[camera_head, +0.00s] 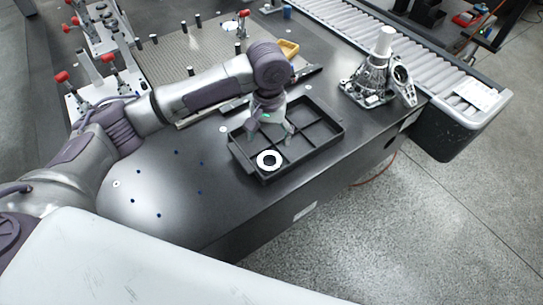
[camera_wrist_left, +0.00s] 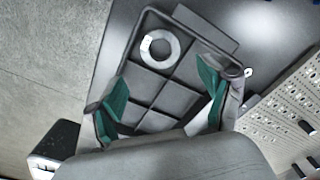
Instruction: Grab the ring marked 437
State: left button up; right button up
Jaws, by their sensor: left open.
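A white ring (camera_head: 269,160) lies flat in a front compartment of a black divided tray (camera_head: 241,162) on the dark table. The ring also shows in the left wrist view (camera_wrist_left: 160,48), in a compartment at the tray's far end there. No marking on it is readable. My left gripper (camera_head: 270,133) is over the tray, behind the ring in the head view. In the left wrist view its green-padded fingers (camera_wrist_left: 160,100) stand wide apart with nothing between them. The ring is beyond the fingertips, apart from them. My right gripper is in neither view.
A metal casting (camera_head: 372,80) stands on the table right of the tray. A perforated plate (camera_head: 190,52) lies behind, with red-handled clamps (camera_head: 108,60) at its left. A roller conveyor (camera_head: 400,55) runs along the far right. The table front left of the tray is mostly clear.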

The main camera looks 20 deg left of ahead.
pick_arm(q)
send_over(270, 164)
jog(key=f, duration=0.4)
jog(key=shift+s+f, duration=0.3)
jog(key=shift+s, duration=0.05)
notch_tip(270, 164, down, 2)
jog(key=shift+w, duration=0.1)
jog(key=f, duration=0.3)
jog(key=shift+w+f, duration=0.2)
jog(key=shift+f, duration=0.25)
jog(key=shift+c, duration=0.5)
jog(key=c, duration=1.1)
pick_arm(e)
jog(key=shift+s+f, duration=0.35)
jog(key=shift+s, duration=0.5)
